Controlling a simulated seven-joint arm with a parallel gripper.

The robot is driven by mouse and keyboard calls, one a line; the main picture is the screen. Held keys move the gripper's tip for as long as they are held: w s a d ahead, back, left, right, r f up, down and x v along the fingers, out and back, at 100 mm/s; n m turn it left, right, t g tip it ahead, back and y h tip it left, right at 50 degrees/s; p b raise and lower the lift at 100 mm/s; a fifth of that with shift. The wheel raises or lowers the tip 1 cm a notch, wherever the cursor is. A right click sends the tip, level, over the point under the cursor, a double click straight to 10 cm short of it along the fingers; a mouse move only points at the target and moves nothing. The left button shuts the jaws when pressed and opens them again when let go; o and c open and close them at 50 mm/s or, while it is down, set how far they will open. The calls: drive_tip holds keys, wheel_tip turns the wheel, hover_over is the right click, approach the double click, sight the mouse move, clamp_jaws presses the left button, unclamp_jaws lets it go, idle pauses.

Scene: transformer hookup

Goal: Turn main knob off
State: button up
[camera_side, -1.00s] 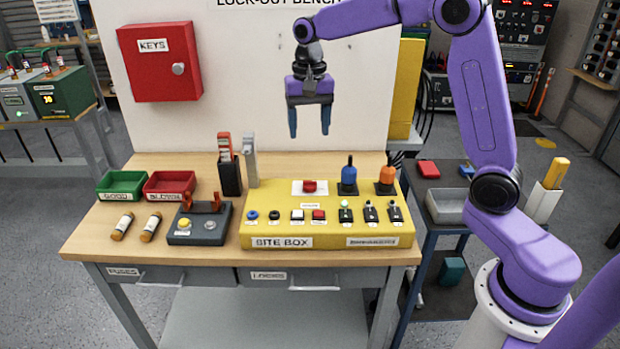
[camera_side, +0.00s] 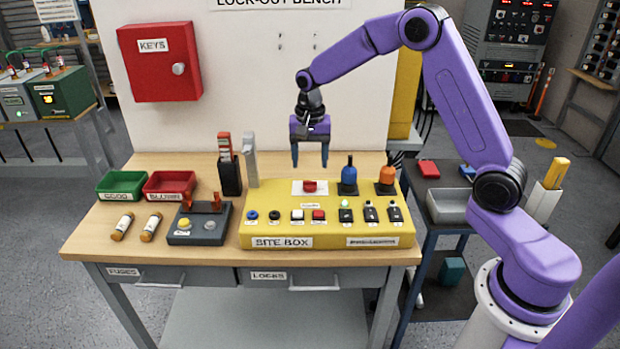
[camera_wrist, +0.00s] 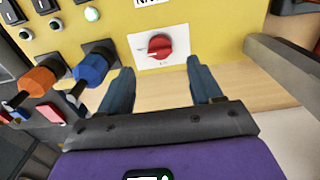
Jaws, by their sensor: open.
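The main knob is a red rotary knob on a white plate. It sits at the top middle of the yellow site box (camera_side: 270,222) in the side view, where the knob (camera_side: 309,186) is small. In the wrist view the knob (camera_wrist: 159,46) lies beyond and between the fingertips, with a pale mark on its face. My gripper (camera_side: 310,163) points down above and slightly behind the knob, apart from it. In the wrist view my gripper (camera_wrist: 160,75) is open with nothing between its fingers.
A blue connector (camera_side: 349,176) and an orange connector (camera_side: 387,178) stand upright just right of the knob. Several buttons and switches line the box front. A black holder (camera_side: 230,176) and a grey upright piece (camera_side: 250,160) stand to the left.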

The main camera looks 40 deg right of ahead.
sight(310, 181)
drive_tip(key=shift+f, duration=3.2)
drive_tip(key=c, duration=1.1)
